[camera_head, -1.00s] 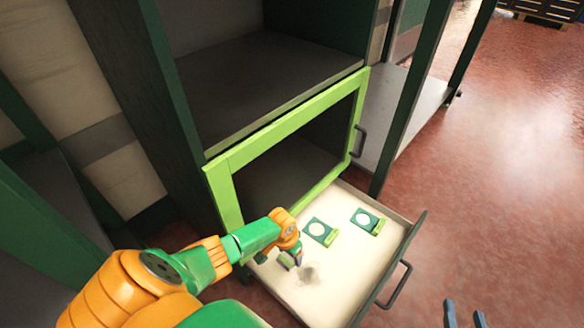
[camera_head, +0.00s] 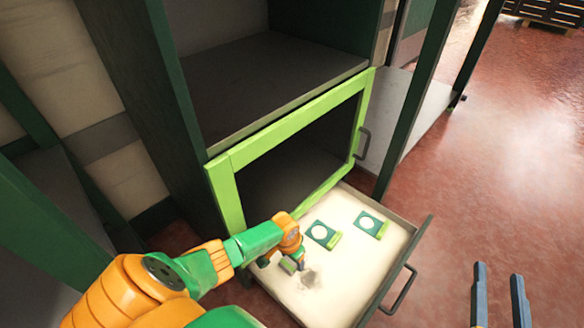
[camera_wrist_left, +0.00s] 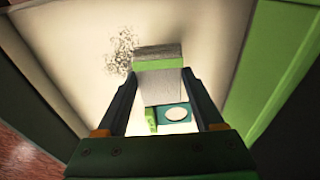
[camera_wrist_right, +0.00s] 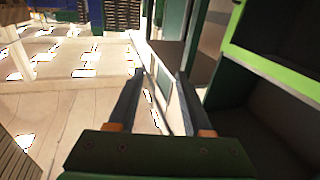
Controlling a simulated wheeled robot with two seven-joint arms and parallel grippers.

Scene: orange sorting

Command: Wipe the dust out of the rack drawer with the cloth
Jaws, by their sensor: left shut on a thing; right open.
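The open rack drawer (camera_head: 345,291) has a cream floor and a dark handle. A grey, speckled dust patch (camera_head: 310,277) lies on its floor near the left side. My left gripper (camera_wrist_left: 159,76) is shut on the cloth (camera_wrist_left: 158,60), a small block-like piece with a green side and a greyish face. In the head view the cloth (camera_head: 288,265) is just left of the dust. In the left wrist view the dust (camera_wrist_left: 122,50) is beside the cloth; whether the cloth touches the floor is unclear. My right gripper (camera_head: 498,268) is open and empty, right of the drawer.
A bright green frame (camera_head: 225,190) borders the rack opening behind. Dark green posts stand around.

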